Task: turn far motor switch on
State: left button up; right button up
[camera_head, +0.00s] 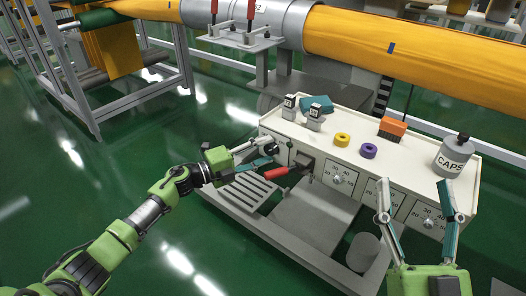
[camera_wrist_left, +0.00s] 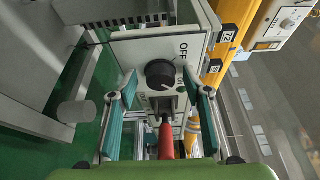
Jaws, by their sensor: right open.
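A round black knob (camera_wrist_left: 160,73) on a pale panel marked OFF lies ahead of my left gripper in the left wrist view. A red-handled lever (camera_head: 276,173) sticks out from a dark switch box (camera_head: 302,163) on the bench front. Its red handle also shows in the left wrist view (camera_wrist_left: 166,140), low between my fingers. My left gripper (camera_head: 272,152) is open at the left end of the bench front, its fingers either side of the knob in the wrist view; contact cannot be told. My right gripper (camera_head: 415,202) is open and empty before the bench's right part.
The bench top (camera_head: 338,141) carries a yellow roll (camera_head: 342,139), a purple roll (camera_head: 368,151), an orange block (camera_head: 392,126) and a grey CAPS jar (camera_head: 453,157). Numbered dials (camera_head: 343,180) line its front. A grey lower shelf (camera_head: 310,215) juts out below. Green floor is clear at left.

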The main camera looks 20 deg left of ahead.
dwell(0.3)
pick_arm(q)
jog(key=v, duration=1.2)
